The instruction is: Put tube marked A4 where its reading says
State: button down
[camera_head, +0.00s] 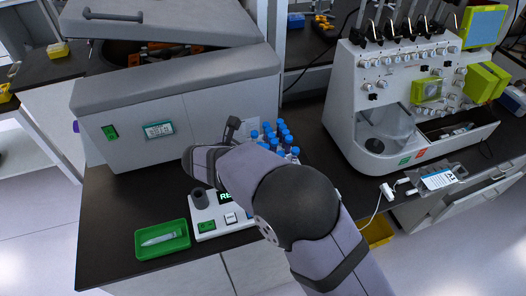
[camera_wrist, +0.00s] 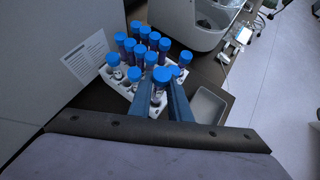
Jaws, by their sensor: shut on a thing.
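In the wrist view my gripper (camera_wrist: 170,82) is shut on a blue-capped tube (camera_wrist: 160,75) at the near side of the white rack (camera_wrist: 127,91). I cannot tell whether this tube is clear of the rack. Several other blue-capped tubes stand in the rack; they also show in the head view (camera_head: 278,136), behind my arm. No tube marking is legible, so I cannot tell which is A4. A white reader (camera_head: 222,215) has a dark screen with green letters beginning "RE" (camera_head: 225,197), the rest hidden by my arm. My gripper's fingers are hidden in the head view.
A green tray (camera_head: 178,228) holding a clear tube (camera_head: 158,239) lies left of the reader. A large centrifuge (camera_head: 180,95) with its lid raised stands behind. A white cell processor (camera_head: 345,95) stands right. An empty grey tray (camera_wrist: 208,106) is beside the rack.

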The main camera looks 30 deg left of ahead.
jog(key=shift+f, duration=0.25)
dwell(0.3)
jog(key=shift+f+b, duration=1.2)
jog(key=shift+f, duration=0.65)
jog(key=shift+f, duration=0.35)
jog(key=c, duration=1.6)
grip_release()
jog(key=shift+o, duration=0.2)
jog(key=shift+r, duration=0.1)
jog(key=b+v, duration=0.3)
jog(key=v, duration=0.4)
